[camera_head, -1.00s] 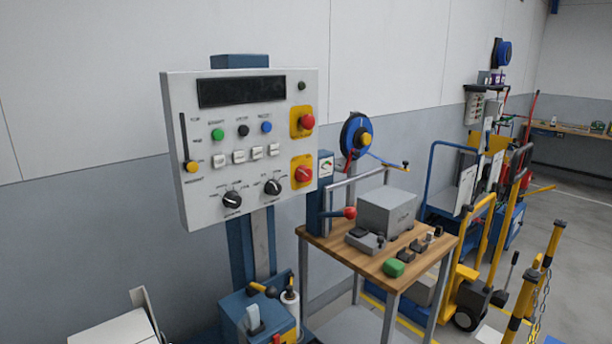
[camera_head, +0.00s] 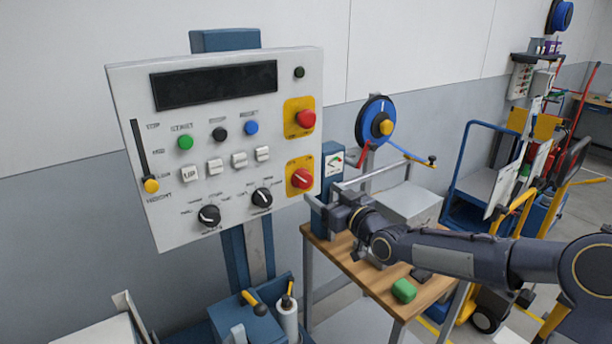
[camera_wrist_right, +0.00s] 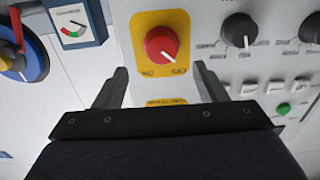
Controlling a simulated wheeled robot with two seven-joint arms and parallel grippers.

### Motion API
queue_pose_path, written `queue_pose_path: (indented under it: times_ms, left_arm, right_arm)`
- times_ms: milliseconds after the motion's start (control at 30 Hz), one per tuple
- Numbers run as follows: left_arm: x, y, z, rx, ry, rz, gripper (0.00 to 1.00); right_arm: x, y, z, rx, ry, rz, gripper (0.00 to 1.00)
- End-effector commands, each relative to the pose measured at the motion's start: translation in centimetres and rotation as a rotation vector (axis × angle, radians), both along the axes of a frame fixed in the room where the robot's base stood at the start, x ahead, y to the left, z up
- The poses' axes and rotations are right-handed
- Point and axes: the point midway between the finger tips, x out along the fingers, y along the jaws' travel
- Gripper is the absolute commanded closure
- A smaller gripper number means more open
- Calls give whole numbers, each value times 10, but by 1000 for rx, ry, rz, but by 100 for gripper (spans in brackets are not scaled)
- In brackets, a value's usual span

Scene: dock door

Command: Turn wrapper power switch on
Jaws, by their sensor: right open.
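The wrapper power switch (camera_head: 302,179) is a red rotary knob with a white mark on a yellow plate, at the lower right of the white control panel (camera_head: 240,205). In the right wrist view the red knob (camera_wrist_right: 161,43) lies ahead, between the two fingers, its white mark slanting. My right gripper (camera_head: 318,207) is at the panel's lower right edge, just below and right of the knob. It is open and empty; its spread fingers also show in the wrist view (camera_wrist_right: 161,72), apart from the knob. My left gripper is not in view.
A red emergency button (camera_head: 306,119) on yellow sits above the switch. Black dials (camera_head: 209,216) are to its left. A gauge post (camera_head: 334,165) stands close right of the panel. A wooden table (camera_head: 345,252) with a green block (camera_head: 403,290) lies below my right arm.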

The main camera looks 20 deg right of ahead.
Motion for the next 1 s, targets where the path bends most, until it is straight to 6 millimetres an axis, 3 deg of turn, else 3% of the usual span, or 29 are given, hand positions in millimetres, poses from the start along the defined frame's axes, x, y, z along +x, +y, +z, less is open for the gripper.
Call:
queue_pose_path:
  times_ms: [400, 800, 1000]
  left_arm:
    - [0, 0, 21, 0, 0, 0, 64]
    - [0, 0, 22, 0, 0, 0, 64]
    - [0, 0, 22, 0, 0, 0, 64]
  right_arm:
    - [57, 23, 1, 1, 5, 3, 35]
    - [67, 26, -1, -1, 5, 1, 35]
    - [67, 26, -1, -1, 5, 1, 60]
